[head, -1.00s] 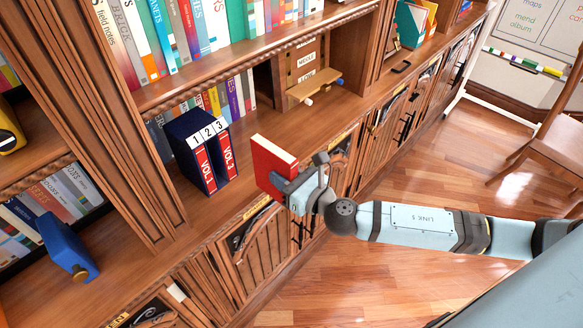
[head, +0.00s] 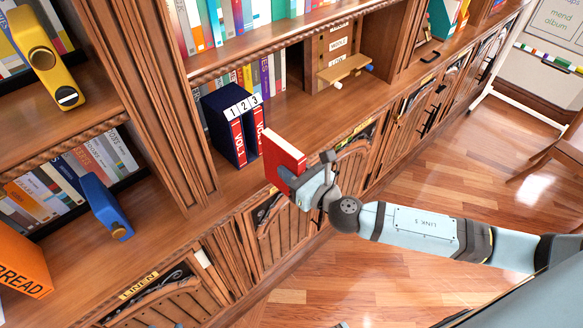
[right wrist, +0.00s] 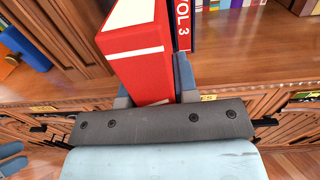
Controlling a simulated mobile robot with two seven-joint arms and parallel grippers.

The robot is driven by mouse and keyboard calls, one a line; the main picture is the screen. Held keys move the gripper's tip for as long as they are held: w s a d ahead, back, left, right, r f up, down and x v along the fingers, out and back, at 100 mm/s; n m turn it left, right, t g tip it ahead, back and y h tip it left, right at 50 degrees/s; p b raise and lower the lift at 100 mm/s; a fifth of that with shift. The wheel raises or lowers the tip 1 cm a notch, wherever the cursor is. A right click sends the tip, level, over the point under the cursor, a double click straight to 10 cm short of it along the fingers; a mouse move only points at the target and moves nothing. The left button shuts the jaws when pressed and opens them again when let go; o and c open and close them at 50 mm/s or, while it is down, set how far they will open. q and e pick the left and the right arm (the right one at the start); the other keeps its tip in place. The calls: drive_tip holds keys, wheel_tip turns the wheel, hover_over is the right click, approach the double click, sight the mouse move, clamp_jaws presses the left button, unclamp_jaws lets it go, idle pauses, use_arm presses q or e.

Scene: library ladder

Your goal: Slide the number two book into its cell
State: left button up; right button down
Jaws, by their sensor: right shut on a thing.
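A navy slipcase (head: 216,125) stands on the lower shelf with cells labelled 1, 2 and 3 (head: 243,107). Red volumes fill cell 1 (head: 238,144) and cell 3 (head: 257,126); a dark gap shows between them, under label 2. My right gripper (head: 300,187) is shut on a red book (head: 283,155), held in front of and to the right of the case. In the right wrist view the held book (right wrist: 138,62) stands between both fingers (right wrist: 155,92), its pale page edge up, left of the VOL 3 spine (right wrist: 183,25). Its number is hidden.
A wooden upright (head: 165,100) stands left of the case. Several books (head: 258,82) stand behind it. A small wooden bracket (head: 343,70) is at the right on the shelf. A blue bookend (head: 105,205) and a yellow one (head: 45,60) are at the left. Shelf in front is clear.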

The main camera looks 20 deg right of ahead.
sight(273, 154)
drive_tip(key=shift+x, duration=1.4)
drive_tip(key=shift+p+x, duration=0.45)
drive_tip(key=shift+x, duration=1.1)
drive_tip(key=shift+r+p, duration=0.1)
drive_tip(key=shift+p, duration=0.2)
drive_tip(key=shift+w+a, duration=0.15)
drive_tip(key=shift+w, duration=0.4)
drive_tip(key=shift+s, duration=0.3)
drive_tip(key=shift+p, duration=0.5)
idle(1.1)
drive_tip(key=shift+w, duration=0.4)
drive_tip(key=shift+s, duration=0.2)
drive_tip(key=shift+s, duration=0.25)
